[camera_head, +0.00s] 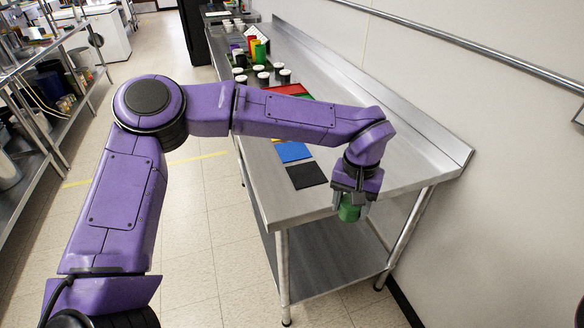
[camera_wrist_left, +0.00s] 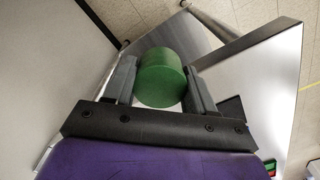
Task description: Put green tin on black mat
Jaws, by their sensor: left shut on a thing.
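The green tin (camera_head: 349,211) is a short green cylinder held between the fingers of my left gripper (camera_head: 350,205). In the left wrist view the tin (camera_wrist_left: 161,79) sits between the two grey fingers of the gripper (camera_wrist_left: 160,85), which is shut on it. In the head view the tin is at the near end of the steel table, in front of its near edge. The black mat (camera_head: 306,175) lies flat on the table, just left of the gripper, and looks bare. My right gripper is in neither view.
A blue mat (camera_head: 293,152) lies just beyond the black mat, and a red mat (camera_head: 287,90) lies farther back, partly behind my arm. Several dark cups with white tops (camera_head: 263,76) and coloured containers (camera_head: 258,50) stand farther along the table (camera_head: 400,160). A wall bounds the right side.

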